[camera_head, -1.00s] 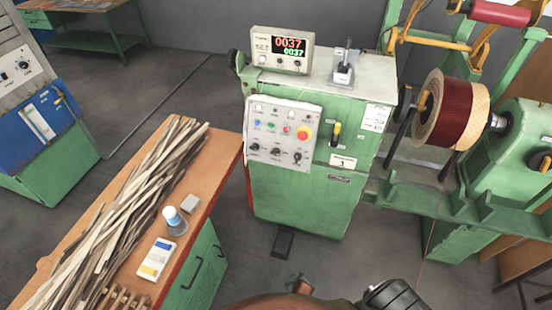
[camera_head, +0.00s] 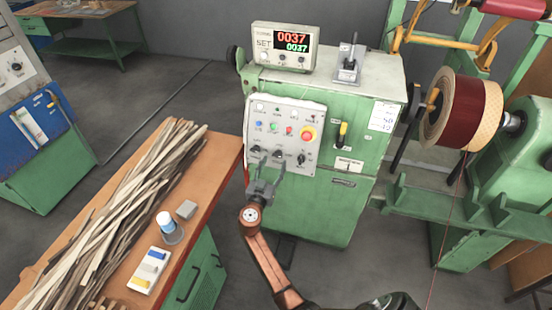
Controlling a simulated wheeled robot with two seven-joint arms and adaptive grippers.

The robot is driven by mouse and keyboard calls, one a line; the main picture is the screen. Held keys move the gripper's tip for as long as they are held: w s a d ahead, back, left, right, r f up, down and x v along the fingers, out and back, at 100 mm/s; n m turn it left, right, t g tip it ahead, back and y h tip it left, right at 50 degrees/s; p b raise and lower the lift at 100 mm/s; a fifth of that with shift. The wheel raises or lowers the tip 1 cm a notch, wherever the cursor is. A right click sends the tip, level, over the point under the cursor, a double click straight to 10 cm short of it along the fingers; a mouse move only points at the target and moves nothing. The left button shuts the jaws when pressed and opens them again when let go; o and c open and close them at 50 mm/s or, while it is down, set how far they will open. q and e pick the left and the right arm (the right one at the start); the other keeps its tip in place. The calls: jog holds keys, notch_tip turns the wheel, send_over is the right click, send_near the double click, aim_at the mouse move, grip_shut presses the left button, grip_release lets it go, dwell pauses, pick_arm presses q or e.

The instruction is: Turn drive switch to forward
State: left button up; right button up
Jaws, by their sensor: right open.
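The green winding machine (camera_head: 315,210) stands in the middle of the head view. My left gripper is out of view.
A counter display (camera_head: 284,45) and a small lever box (camera_head: 348,68) sit on the machine top. A yellow-black handle (camera_head: 341,133) is on its front. A wooden bench (camera_head: 205,165) with strips stands left, a dark red coil (camera_head: 465,112) right.

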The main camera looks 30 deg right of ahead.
aim_at(277, 157)
jog(key=shift+x, duration=2.2)
jog(key=shift+c, duration=0.3)
jog(key=shift+f, duration=0.1)
jog(key=c, duration=1.1)
